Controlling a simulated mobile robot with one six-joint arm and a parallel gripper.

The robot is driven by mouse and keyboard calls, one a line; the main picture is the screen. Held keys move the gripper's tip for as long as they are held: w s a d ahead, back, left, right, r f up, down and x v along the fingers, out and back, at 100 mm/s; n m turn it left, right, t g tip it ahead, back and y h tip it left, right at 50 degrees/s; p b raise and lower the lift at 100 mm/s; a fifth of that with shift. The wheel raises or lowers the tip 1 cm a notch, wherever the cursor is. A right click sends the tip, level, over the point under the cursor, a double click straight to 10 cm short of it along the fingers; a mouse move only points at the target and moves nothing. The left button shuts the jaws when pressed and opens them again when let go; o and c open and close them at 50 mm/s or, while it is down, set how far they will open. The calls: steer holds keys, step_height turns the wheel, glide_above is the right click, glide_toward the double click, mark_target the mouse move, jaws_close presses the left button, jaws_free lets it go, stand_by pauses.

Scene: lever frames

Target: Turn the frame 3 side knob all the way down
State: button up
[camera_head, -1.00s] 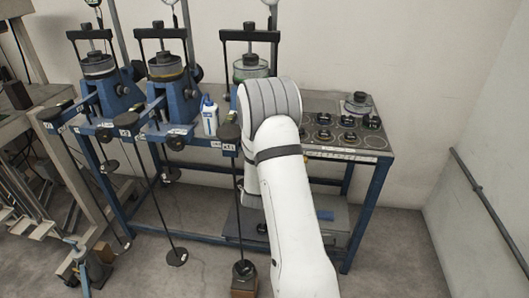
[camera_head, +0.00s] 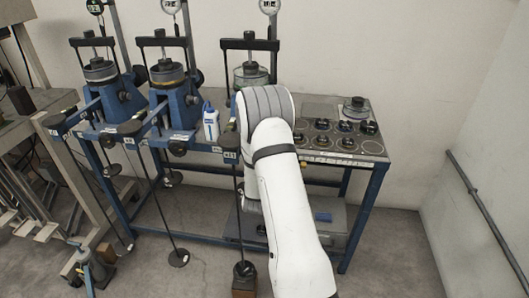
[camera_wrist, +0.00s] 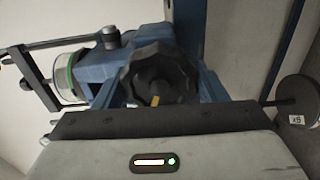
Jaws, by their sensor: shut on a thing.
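The frame 3 side knob (camera_wrist: 158,75) is a black, lobed knob with a yellow mark near its lower rim. It sits on the side of a blue frame (camera_wrist: 95,68) in the wrist view. My gripper (camera_wrist: 155,118) is right up against the knob and shut on it; the fingertips themselves are hard to make out. In the head view, the rightmost frame's black crossbar (camera_head: 250,44) shows above my white arm. My arm hides the knob and gripper there.
Two more blue frames (camera_head: 115,95) (camera_head: 172,92) stand to the left on the bench. A white bottle (camera_head: 210,122) stands between the frames. Black weights (camera_head: 345,127) lie on the bench's right part. Long hanging rods and discs (camera_head: 179,257) reach down in front.

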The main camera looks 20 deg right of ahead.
steer(key=shift+w+d+r+n, duration=0.15)
steer(key=shift+n, duration=0.55)
steer(key=o, duration=1)
steer(key=shift+o, duration=1.4)
steer(key=shift+w, duration=0.1)
steer(key=shift+f, duration=0.2)
steer(key=shift+s+a+b, duration=0.3)
steer(key=shift+s+b, duration=0.05)
steer(key=shift+s, duration=0.05)
steer(key=b+v, duration=0.1)
steer(key=v, duration=0.4)
steer(key=shift+s, duration=0.1)
